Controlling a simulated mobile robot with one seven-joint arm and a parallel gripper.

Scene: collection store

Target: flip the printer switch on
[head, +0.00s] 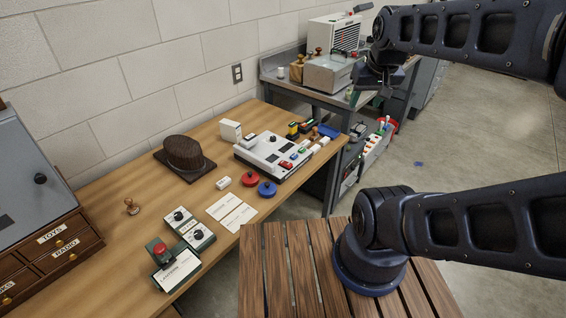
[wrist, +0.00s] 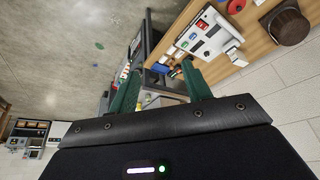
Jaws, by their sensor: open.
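A white desktop machine (head: 272,154) with a dark panel and small red and blue parts stands on the wooden table. It also shows in the wrist view (wrist: 204,42), upper right. I cannot tell whether it is the printer; a pale boxy machine (head: 328,73) on the grey bench behind is another candidate. No printer switch or its position can be made out. My gripper (head: 366,96) is up at the right, by the grey bench and away from the wooden table. Its green fingers stand apart and empty in the wrist view (wrist: 160,88).
A drawer cabinet (head: 50,245) stands left. A slatted wooden surface (head: 290,270) is in front. Open floor (head: 475,150) lies right.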

